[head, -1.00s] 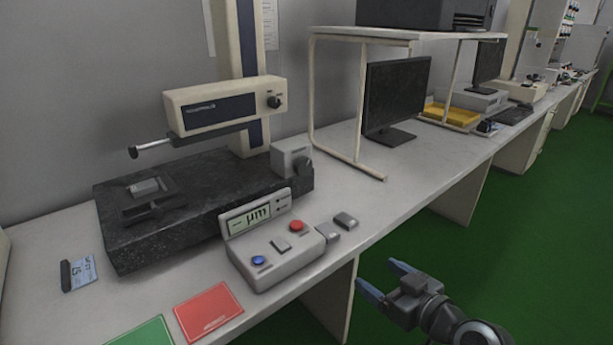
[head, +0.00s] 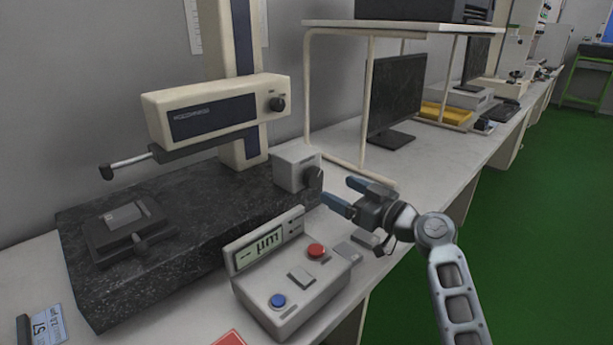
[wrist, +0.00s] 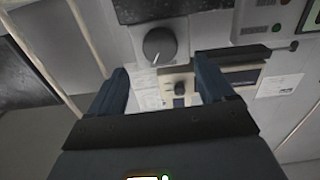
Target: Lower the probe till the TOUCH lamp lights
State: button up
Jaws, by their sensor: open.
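The probe (head: 125,166) is a thin metal rod with a dark tip on the cream measuring head (head: 217,108), above and apart from a grey block (head: 124,215) in a dark fixture on a black granite base. A grey box (head: 289,168) at the column's foot carries a dark knob (head: 313,178). My gripper (head: 343,193) is open and empty, just right of that knob. In the wrist view the knob (wrist: 160,45) lies beyond and between the fingers, apart from them. The control box (head: 297,278) shows "-- µm" on its display (head: 268,245); I cannot make out a TOUCH lamp.
The control box has a red button (head: 316,250) and a blue button (head: 278,300), close below my gripper. A shelf frame leg (head: 368,100) and a monitor (head: 394,98) stand behind my gripper. The green floor (head: 530,220) is clear at right.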

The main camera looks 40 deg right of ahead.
aim_at(317, 179)
jog(key=w+p, duration=0.1)
jog(key=w, duration=0.6)
jog(key=shift+w+a, duration=0.15)
jog(key=shift+w, duration=0.25)
jog(key=c, duration=1.1)
